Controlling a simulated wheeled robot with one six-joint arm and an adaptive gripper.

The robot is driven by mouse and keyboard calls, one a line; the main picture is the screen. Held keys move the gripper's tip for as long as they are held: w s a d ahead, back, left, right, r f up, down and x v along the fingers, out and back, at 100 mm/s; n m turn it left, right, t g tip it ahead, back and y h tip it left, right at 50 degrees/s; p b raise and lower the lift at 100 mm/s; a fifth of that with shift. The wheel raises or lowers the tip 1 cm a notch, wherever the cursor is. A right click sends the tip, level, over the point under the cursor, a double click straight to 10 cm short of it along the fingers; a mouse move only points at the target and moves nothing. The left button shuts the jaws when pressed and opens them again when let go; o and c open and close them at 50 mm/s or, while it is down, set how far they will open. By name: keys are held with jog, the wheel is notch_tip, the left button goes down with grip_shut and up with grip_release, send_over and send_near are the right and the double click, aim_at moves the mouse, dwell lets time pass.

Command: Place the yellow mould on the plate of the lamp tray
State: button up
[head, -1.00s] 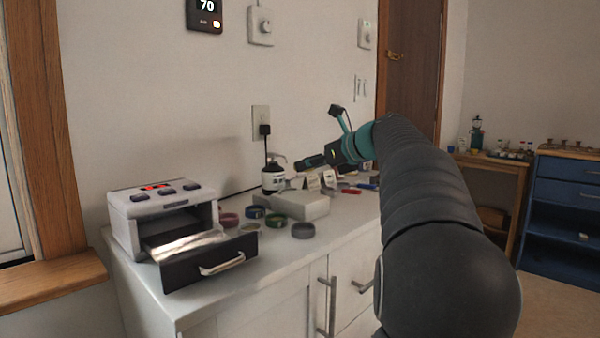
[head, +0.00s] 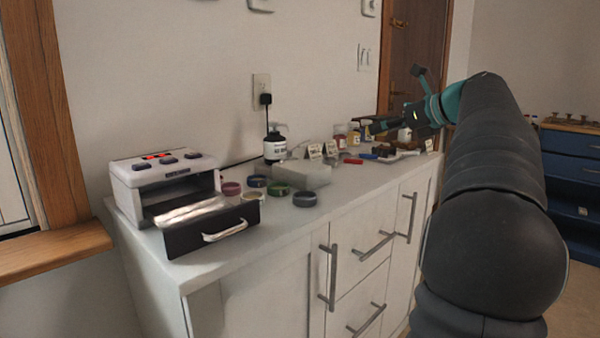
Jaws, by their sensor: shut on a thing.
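The lamp (head: 160,174) is a white box at the left end of the counter. Its dark-fronted tray (head: 212,228) is pulled out, with a shiny silvery plate (head: 190,212) in it. A dull yellowish ring-shaped mould (head: 250,196) lies just behind the tray's right end. I cannot tell for sure that it is the yellow mould. My gripper (head: 372,128) is over the right part of the counter, well away from the lamp. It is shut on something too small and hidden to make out.
Pink (head: 231,188), blue (head: 257,181), green (head: 278,189) and grey (head: 304,199) moulds sit right of the tray. A pale block (head: 305,174) and a white bottle (head: 275,146) stand behind them. Jars (head: 353,134), small cards (head: 315,151) and a red item (head: 353,161) are near my gripper.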

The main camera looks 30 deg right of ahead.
jog(key=s+d+f, duration=0.2)
jog(key=s+d, duration=0.2)
jog(key=n+y+b, duration=0.1)
jog(key=n+b, duration=0.1)
jog(key=b, duration=0.2)
send_over(354, 182)
notch_tip(354, 182, down, 7)
jog(key=shift+s+r, duration=0.1)
jog(key=shift+r, duration=0.1)
jog(key=shift+f+b, duration=0.5)
jog(key=shift+f, duration=1.4)
jog(key=o, duration=1)
jog(key=shift+f, duration=0.1)
